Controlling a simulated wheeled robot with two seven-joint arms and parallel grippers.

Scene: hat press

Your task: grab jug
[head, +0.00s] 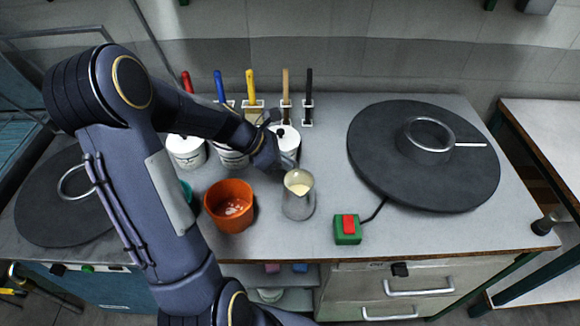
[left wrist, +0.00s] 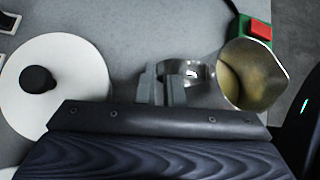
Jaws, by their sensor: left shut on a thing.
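The metal jug (head: 298,203) is near the middle of the grey worktop, upright, with something pale cream inside. It also shows in the left wrist view (left wrist: 262,72), seen from above with its handle toward my fingers. My left gripper (head: 287,160) comes in from behind the jug, over its far side. In the left wrist view the fingers (left wrist: 163,88) are shut on the jug's handle. I cannot tell whether the jug's base touches the worktop. My right gripper is not in view.
An orange pot (head: 230,217) stands left of the jug. White lidded tubs (head: 186,152) stand behind, partly hidden by my arm. A green box with a red button (head: 347,229) is to the right. A large dark round plate (head: 375,165) with a ring lies at right.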

